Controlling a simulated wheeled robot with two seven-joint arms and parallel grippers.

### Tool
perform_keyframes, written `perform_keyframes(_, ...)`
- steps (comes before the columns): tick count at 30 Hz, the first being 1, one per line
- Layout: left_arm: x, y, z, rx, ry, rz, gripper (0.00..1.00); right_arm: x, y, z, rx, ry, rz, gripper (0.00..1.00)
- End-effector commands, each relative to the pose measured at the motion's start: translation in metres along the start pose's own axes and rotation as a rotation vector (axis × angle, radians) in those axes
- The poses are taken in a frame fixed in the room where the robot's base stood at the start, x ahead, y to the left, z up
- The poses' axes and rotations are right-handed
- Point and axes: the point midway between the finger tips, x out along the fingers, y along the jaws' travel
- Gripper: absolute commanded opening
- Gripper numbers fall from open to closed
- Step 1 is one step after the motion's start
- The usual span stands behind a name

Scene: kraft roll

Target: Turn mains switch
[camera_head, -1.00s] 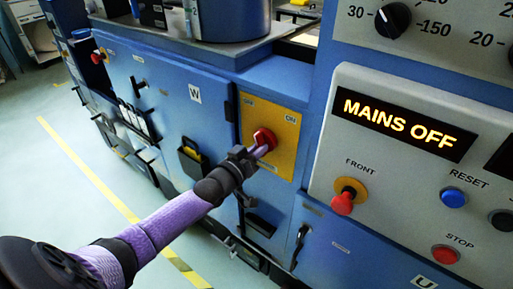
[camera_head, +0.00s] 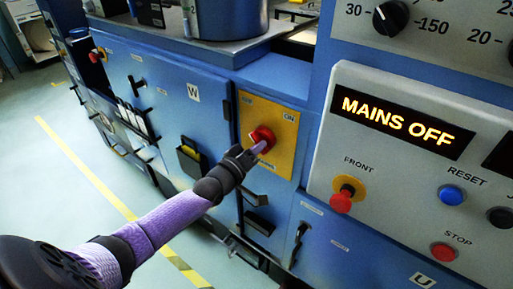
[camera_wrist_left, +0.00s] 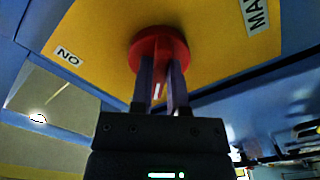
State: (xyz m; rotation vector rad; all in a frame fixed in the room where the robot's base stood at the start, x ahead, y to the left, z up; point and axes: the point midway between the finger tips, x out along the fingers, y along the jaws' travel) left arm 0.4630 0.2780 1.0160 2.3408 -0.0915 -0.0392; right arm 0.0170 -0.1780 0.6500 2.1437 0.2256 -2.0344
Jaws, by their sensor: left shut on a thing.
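The mains switch is a red rotary knob (camera_head: 263,136) on a yellow plate (camera_head: 284,160) on the blue machine front, with small labels at the plate's upper corners. My left gripper (camera_head: 258,147) reaches it from the lower left and is shut on the knob. In the left wrist view the two fingers (camera_wrist_left: 161,85) sit on either side of the grip bar of the red knob (camera_wrist_left: 158,45), on the yellow plate (camera_wrist_left: 95,30). The display (camera_head: 398,122) reads MAINS OFF. My right gripper is not in view.
Right of the switch, a pale control panel carries a red FRONT button (camera_head: 342,201), a blue RESET button (camera_head: 451,195) and a red STOP button (camera_head: 444,251). A black holder (camera_head: 191,160) sits on the cabinet to the left. Open floor with a yellow line lies at left.

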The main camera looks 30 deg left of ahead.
Motion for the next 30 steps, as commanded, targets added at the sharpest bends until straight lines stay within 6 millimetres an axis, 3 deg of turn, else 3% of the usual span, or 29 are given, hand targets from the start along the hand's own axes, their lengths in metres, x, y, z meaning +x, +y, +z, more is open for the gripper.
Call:
perform_keyframes(8,0.0,0.0,0.0,-0.003,-0.001,-0.001,0.0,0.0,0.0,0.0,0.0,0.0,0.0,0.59)
perform_keyframes(9,0.0,0.0,0.0,-0.003,-0.001,-0.001,0.21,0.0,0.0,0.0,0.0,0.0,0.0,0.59)
perform_keyframes(14,0.0,0.0,0.0,-0.002,0.0,-0.001,0.54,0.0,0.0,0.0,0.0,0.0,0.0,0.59)
perform_keyframes(23,-0.002,0.0,0.0,-0.002,-0.001,-0.001,0.54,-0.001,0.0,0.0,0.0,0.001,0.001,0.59)
perform_keyframes(26,-0.013,0.001,-0.001,-0.002,-0.001,-0.001,0.54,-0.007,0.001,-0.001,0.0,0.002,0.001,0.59)
perform_keyframes(30,-0.046,0.002,-0.002,-0.002,-0.003,-0.002,0.54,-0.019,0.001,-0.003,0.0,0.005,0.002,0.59)
